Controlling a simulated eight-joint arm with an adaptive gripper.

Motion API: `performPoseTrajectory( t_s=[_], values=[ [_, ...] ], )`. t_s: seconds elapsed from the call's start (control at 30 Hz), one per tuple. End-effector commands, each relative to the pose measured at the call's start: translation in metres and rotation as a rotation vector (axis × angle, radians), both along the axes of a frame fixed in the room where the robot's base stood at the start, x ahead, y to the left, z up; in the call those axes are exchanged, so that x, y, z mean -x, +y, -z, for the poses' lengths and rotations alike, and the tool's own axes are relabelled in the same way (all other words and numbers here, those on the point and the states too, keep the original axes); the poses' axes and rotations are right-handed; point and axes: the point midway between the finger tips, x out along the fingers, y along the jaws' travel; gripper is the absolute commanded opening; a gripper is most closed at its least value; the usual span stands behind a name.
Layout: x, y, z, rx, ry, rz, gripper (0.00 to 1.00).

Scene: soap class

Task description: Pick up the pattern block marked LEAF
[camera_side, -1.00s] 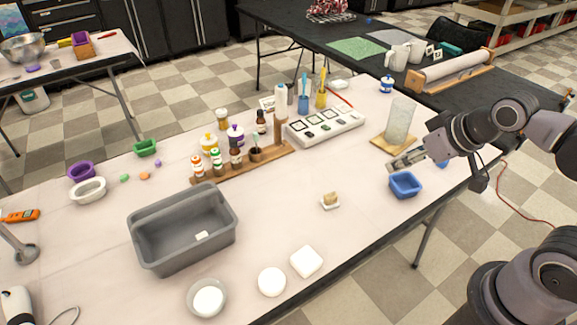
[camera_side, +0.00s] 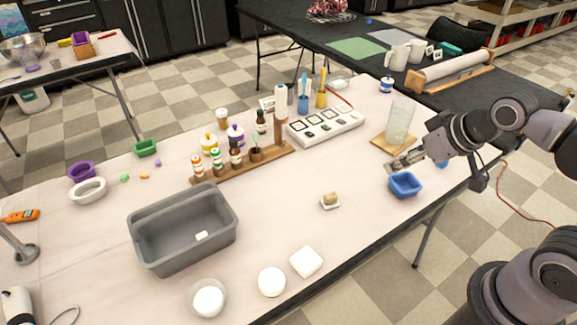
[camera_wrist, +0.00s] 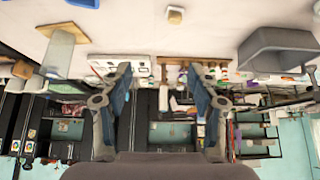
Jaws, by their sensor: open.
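A white tray (camera_side: 326,126) stands near the back of the pale table, with outlined squares along its back row and small dark and green blocks (camera_side: 326,127) along its front. The lettering is too small to read, so I cannot tell which block is marked LEAF. The tray also shows in the wrist view (camera_wrist: 112,66), which looks upside down, partly behind a finger. My gripper (camera_side: 391,167) is open and empty above the table's right part, beside the blue bowl and right of the tray. Its two spread fingers show in the wrist view (camera_wrist: 160,72).
A clear block on a wooden board (camera_side: 384,146) stands close behind my gripper, and a blue bowl (camera_side: 405,185) just in front. A wooden rack with bottles (camera_side: 270,160) stands left of the tray. A grey tub (camera_side: 183,232) is further left. The table's middle is mostly clear.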

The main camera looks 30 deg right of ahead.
Motion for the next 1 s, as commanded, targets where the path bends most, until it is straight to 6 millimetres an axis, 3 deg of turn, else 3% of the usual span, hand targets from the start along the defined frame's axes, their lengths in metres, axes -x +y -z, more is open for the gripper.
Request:
performPoseTrajectory(
  t_s=[0.17, 0.53, 0.77, 1.0],
  values=[
    [-0.012, 0.003, -0.003, 0.056, 0.048, -0.083, 0.60],
    [-0.065, 0.015, 0.007, 0.266, 0.252, -0.448, 0.60],
    [-0.099, 0.025, 0.030, 0.370, 0.378, -0.691, 0.60],
    [-0.131, 0.037, 0.069, 0.454, 0.505, -0.953, 0.60]
  ],
)
